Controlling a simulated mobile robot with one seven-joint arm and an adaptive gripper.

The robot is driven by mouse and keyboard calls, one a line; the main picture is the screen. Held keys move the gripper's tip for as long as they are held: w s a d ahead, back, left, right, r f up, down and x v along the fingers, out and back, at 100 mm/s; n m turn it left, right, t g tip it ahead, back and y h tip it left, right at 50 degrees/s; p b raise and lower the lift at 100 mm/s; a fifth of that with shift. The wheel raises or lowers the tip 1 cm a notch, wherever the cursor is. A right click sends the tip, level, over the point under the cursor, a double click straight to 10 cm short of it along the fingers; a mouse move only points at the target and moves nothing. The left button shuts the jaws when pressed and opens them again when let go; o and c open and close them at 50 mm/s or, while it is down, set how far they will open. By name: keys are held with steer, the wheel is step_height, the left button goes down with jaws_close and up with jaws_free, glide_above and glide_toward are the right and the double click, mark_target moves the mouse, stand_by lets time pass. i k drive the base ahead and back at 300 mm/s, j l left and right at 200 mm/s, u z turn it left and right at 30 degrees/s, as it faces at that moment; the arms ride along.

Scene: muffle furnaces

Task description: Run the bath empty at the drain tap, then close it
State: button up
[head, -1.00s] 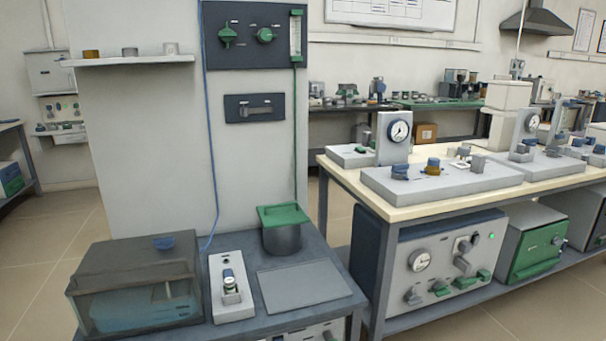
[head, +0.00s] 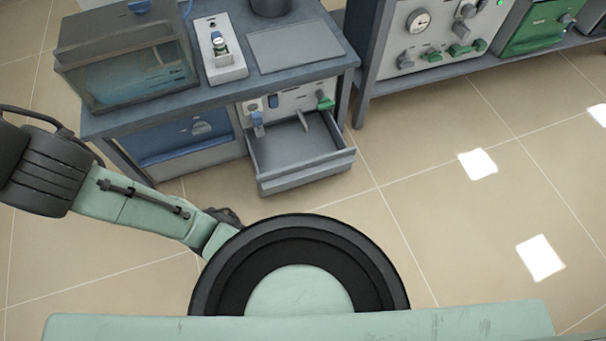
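The bath is a clear-walled tank (head: 128,72) with a grey lid on the bench at the upper left in the head view. Blue water shows behind its front wall. Under the bench, above an open drawer, a panel (head: 287,100) carries a blue lever tap (head: 258,122), another blue knob (head: 273,101) and a green handle (head: 325,103). I cannot tell which is the drain tap, or whether it is open. My arm reaches in from the left, and its far part is hidden behind my round body part. No gripper fingers show, and nothing of mine touches the bath or taps.
The open grey drawer (head: 300,150) juts out from the bench front. A white unit (head: 220,50) and a flat grey plate (head: 295,48) lie on the bench. A furnace bench (head: 385,75) stands at the upper right. The tiled floor (head: 450,220) on the right is clear.

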mark_target(324, 104)
steer(key=i+j+z, duration=0.6)
steer(key=i+j, duration=0.1)
steer(key=i, duration=0.1)
